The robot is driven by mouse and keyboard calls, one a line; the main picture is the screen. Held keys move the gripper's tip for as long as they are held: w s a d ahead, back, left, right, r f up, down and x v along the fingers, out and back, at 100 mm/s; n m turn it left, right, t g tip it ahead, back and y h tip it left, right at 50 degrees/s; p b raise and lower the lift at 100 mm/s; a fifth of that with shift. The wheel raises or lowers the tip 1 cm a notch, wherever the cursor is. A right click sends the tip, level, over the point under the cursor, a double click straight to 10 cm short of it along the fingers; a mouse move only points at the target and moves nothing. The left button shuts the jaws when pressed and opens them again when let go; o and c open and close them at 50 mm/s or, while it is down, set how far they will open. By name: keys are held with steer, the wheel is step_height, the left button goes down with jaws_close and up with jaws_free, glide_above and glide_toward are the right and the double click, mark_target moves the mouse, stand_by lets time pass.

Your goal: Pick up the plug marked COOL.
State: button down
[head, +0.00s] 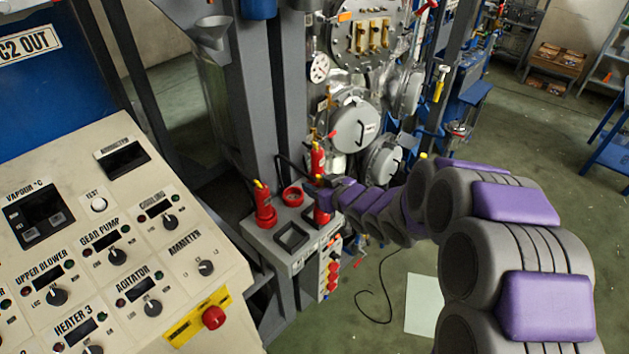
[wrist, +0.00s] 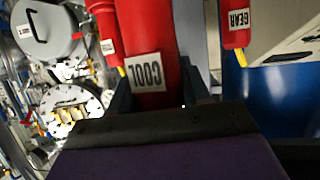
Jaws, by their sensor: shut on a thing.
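The plug marked COOL (wrist: 145,72) is a thick red plug with a white label, upside down in the wrist view. It stands between the two dark fingers of my gripper (wrist: 156,97), which is shut on it. In the head view my gripper (head: 327,194) is at the right side of the grey socket box, with part of a red plug (head: 322,214) showing below it. My gripper hides the rest of that plug. I cannot tell whether its lower end is still in the box.
The plug marked GEAR (wrist: 236,22) and another red plug (wrist: 106,38) are on either side in the wrist view. The grey socket box (head: 265,240) carries an upright red plug (head: 265,207) and an open red ring (head: 293,196). The control panel (head: 190,240) is at left.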

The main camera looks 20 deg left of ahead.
steer(key=s+d+r+b, duration=0.1)
steer(key=s+d+b, duration=0.4)
steer(key=s, duration=0.5)
steer(key=shift+s+d+r+b, duration=0.15)
steer(key=shift+d+b, duration=0.2)
steer(key=shift+d, duration=0.75)
